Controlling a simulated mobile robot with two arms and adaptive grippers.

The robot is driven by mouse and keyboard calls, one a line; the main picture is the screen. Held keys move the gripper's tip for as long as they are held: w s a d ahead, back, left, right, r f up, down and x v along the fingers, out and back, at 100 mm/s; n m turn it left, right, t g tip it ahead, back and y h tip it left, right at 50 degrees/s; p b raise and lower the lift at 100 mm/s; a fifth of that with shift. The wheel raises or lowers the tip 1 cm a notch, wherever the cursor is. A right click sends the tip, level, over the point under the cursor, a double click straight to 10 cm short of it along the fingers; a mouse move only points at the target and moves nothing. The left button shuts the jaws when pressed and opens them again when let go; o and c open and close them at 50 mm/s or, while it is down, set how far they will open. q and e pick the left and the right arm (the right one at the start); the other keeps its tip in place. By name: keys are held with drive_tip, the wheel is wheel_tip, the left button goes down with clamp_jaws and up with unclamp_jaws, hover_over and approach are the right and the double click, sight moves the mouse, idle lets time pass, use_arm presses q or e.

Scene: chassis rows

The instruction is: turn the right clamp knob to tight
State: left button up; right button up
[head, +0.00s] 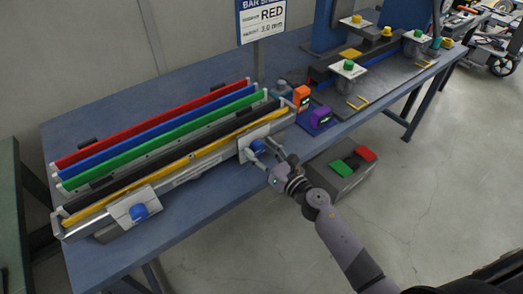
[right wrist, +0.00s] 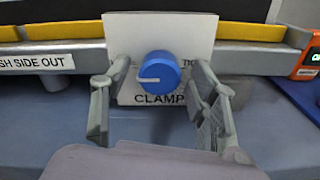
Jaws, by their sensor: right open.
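The right clamp knob (head: 257,146) is blue and sits on a white plate (right wrist: 120,30) at the right end of the long bar fixture. In the right wrist view the knob (right wrist: 160,72) is near the middle, and its white pointer line points left. The plate reads "CLAMP" below it, and lettering starting "TI" to its right is partly hidden. My right gripper (head: 265,153) is open, with one finger on each side of the knob; I see gaps between the fingers and the knob. The left clamp knob (head: 139,212) is blue on a similar plate. My left gripper is not in view.
Red (head: 150,125), blue, green and black bars lie in rows behind a yellow bar (head: 180,163). A grey box (head: 340,185) with green and red pads is below the table edge.

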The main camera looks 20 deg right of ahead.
drive_tip(key=shift+c, duration=0.3)
drive_tip(key=c, duration=1.1)
